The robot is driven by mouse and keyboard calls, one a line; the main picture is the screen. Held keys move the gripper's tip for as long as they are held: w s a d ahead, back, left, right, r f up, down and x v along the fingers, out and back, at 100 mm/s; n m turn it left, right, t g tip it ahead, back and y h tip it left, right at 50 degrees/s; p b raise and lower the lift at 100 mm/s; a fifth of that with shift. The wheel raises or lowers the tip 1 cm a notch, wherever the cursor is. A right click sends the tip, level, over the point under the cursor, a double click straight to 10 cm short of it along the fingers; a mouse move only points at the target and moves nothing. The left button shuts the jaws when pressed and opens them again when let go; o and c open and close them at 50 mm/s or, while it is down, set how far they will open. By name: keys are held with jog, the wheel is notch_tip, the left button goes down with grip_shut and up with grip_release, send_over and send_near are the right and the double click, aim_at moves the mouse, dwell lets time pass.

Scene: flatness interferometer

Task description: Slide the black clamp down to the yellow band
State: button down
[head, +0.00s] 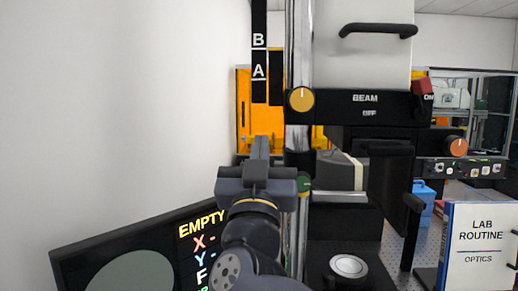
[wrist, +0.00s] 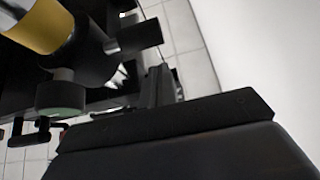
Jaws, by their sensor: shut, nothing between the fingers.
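A bright metal post (head: 298,138) stands upright right of my gripper. A black clamp (head: 297,159) sits around it, below the yellow-faced knob, with a green-ended knob (head: 304,185) at its lower side. In the wrist view the green-ended knob (wrist: 60,97) and a black stub of the clamp (wrist: 135,35) show beside a yellow band (wrist: 38,25). In the head view my arm and the clamp mostly hide the band. My gripper (head: 260,147) is shut and empty, just left of the clamp; I cannot tell whether they touch.
A black carriage marked BEAM OFF (head: 365,104) with a yellow-faced knob (head: 301,99) spans above. A black display panel (head: 120,255) stands low at the left. A LAB ROUTINE binder (head: 480,240) stands at the right. A white wall bounds the left; the air before it is free.

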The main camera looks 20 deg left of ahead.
jog(key=shift+w+f, duration=0.25)
jog(key=shift+f, duration=0.85)
jog(key=shift+f+b, duration=0.65)
jog(key=shift+b, duration=0.05)
jog(key=shift+w+r, duration=0.1)
